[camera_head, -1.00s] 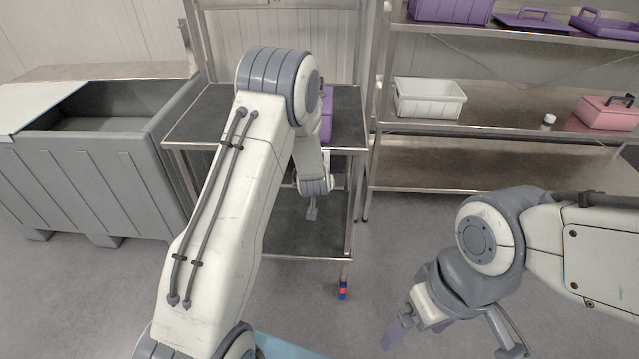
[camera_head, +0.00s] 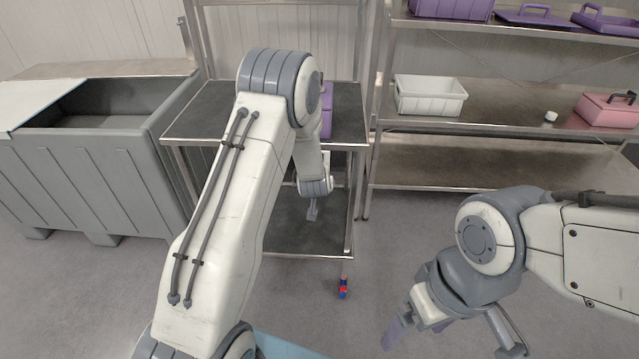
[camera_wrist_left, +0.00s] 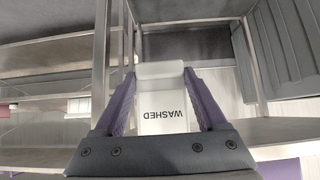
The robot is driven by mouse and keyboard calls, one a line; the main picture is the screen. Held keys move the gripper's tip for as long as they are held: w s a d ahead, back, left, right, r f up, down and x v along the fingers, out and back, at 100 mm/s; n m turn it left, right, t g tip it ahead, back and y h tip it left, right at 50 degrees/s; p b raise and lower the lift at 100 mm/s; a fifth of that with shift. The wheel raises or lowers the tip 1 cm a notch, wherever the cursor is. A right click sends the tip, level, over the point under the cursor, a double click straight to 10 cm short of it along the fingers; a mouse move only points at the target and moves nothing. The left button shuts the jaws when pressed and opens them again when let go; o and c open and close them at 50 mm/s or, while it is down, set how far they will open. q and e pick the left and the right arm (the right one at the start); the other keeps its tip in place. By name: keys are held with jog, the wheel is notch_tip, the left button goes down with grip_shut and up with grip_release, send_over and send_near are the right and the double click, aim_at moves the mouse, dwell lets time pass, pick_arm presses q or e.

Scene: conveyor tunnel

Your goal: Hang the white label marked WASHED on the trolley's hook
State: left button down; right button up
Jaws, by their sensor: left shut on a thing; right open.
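The white label (camera_wrist_left: 165,121) shows in the left wrist view with the word WASHED upside down. My left gripper (camera_wrist_left: 159,74) is shut on it, with a purple finger on each side. In the head view my left forearm hides the gripper and the label. The steel trolley (camera_head: 195,125) stands behind my left arm, with a dark top shelf and a lower shelf. I cannot make out its hook in either view. My right gripper (camera_head: 418,332) is open and empty at the lower right, above the floor, away from the trolley.
A grey bin (camera_head: 95,180) stands left of the trolley. A steel rack (camera_head: 460,183) on the right holds a white crate (camera_head: 430,97), a pink box (camera_head: 606,111) and purple containers (camera_head: 450,9). A purple thing (camera_head: 327,110) is on the trolley's top shelf. Floor is clear before the rack.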

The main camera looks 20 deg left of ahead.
pick_arm(q)
grip_release()
jog(key=shift+s+r, duration=0.1)
jog(key=v, duration=1)
jog(key=shift+r, duration=0.1)
